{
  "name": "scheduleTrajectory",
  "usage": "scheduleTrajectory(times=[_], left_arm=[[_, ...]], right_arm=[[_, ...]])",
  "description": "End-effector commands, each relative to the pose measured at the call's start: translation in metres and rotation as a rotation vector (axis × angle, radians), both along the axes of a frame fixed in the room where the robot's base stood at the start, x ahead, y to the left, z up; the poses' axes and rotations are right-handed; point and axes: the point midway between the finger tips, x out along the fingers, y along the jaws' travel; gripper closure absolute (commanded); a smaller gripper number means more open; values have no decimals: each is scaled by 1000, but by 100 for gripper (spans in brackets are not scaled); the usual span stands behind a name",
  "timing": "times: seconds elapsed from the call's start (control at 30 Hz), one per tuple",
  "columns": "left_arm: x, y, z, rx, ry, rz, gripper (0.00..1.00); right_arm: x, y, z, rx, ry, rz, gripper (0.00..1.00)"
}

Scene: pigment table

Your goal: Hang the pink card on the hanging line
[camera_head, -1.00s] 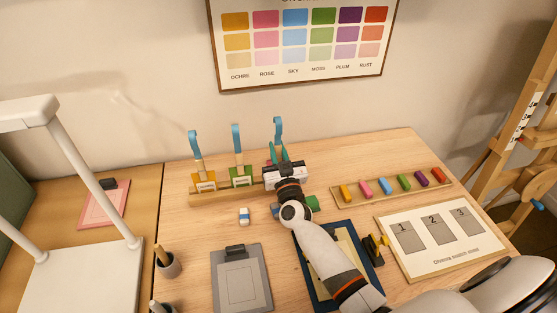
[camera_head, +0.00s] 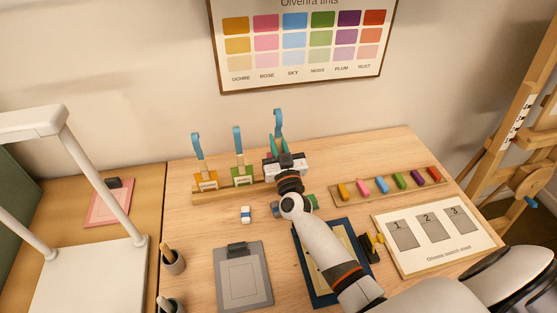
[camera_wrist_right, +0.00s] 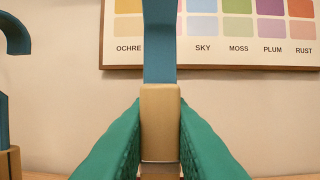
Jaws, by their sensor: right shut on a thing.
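My right gripper (camera_head: 277,145) is shut on the wooden handle of a tool with a blue hooked top (camera_head: 278,120), upright over the right part of the wooden rack (camera_head: 215,194). The right wrist view shows the green fingers (camera_wrist_right: 160,135) on both sides of the tan handle (camera_wrist_right: 160,110), below the blue strip (camera_wrist_right: 159,40). The tool's lower end is hidden by my gripper. A pink card-like board with a dark clip (camera_head: 107,207) lies on the left desk, partly behind a white frame. I cannot make out a hanging line. My left gripper is not in view.
Two similar hooked tools with ochre (camera_head: 205,181) and green (camera_head: 242,177) blocks stand in the rack. Front: grey clipboard (camera_head: 243,280), blue-edged board (camera_head: 313,285), cups (camera_head: 172,263). Right: row of coloured sticks (camera_head: 383,185), numbered board (camera_head: 430,262). The white frame (camera_head: 75,280) stands left.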

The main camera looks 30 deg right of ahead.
Motion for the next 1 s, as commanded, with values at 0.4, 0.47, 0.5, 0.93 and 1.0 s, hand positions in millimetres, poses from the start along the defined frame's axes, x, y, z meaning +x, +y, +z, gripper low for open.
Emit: scheduleTrajectory(times=[0.4,0.47,0.5,0.93,1.0], left_arm=[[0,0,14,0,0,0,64],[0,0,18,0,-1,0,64],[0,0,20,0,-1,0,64],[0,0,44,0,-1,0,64],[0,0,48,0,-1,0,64]], right_arm=[[-14,3,6,0,2,0,100],[-18,4,8,0,2,0,100],[-21,5,9,0,2,1,100],[-53,13,18,1,1,0,100],[-59,14,20,1,1,0,100]])
